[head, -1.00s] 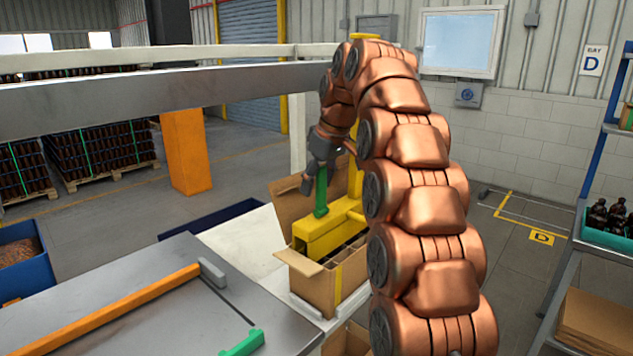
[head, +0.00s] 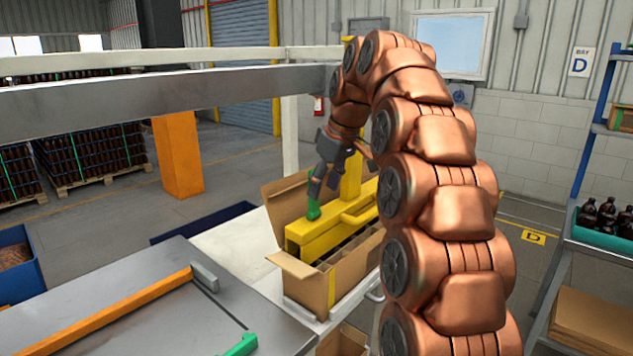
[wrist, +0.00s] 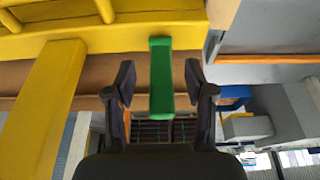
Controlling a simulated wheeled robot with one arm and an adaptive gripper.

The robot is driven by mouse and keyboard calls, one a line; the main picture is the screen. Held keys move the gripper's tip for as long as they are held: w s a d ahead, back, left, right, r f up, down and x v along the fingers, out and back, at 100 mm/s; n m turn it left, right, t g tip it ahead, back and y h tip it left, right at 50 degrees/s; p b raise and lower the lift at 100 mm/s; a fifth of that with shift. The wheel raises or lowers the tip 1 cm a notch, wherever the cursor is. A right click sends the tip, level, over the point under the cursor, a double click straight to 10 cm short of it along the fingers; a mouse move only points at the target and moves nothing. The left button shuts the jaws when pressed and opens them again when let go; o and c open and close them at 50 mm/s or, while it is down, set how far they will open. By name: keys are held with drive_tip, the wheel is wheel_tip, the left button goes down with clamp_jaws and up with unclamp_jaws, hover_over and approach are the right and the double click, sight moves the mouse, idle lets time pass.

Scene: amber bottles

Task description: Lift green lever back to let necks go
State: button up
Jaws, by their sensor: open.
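The green lever (head: 313,208) stands up from the yellow bar (head: 325,234), which lies over an open cardboard carton (head: 304,283). My gripper (head: 322,182) is at the lever's upper part and partly hides it. In the wrist view the lever (wrist: 161,80) runs between the two black fingers of my gripper (wrist: 159,82). The fingers are apart, with a gap on each side of the lever. The carton has dividers; no bottle necks can be made out under the bar.
A yellow post (head: 351,175) stands right behind the lever, and a yellow handle (head: 360,215) sits on the bar. Raised carton flaps (head: 285,200) surround it. A grey rail (head: 160,92) crosses behind. A grey table (head: 120,310) lies front left.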

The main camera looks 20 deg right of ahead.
drive_tip(key=s+d, duration=0.3)
drive_tip(key=s, duration=0.4)
drive_tip(key=shift+d, duration=0.3)
drive_tip(key=shift+s, duration=0.1)
drive_tip(key=s+a+f+m+g+h, duration=0.1)
drive_tip(key=s+a+f+m+g, duration=0.1)
drive_tip(key=s+a+f, duration=0.75)
drive_tip(key=s+a+f+m+g, duration=0.15)
drive_tip(key=s+a+f, duration=0.25)
drive_tip(key=s+f, duration=0.55)
drive_tip(key=s+f+m+g, duration=0.1)
drive_tip(key=s+f, duration=0.1)
drive_tip(key=s, duration=0.4)
drive_tip(key=s+f+m, duration=0.1)
drive_tip(key=s+f, duration=0.1)
drive_tip(key=s, duration=0.5)
drive_tip(key=shift+s+f+g+h, duration=0.25)
drive_tip(key=shift+f+g+h, duration=0.1)
drive_tip(key=shift+h, duration=0.05)
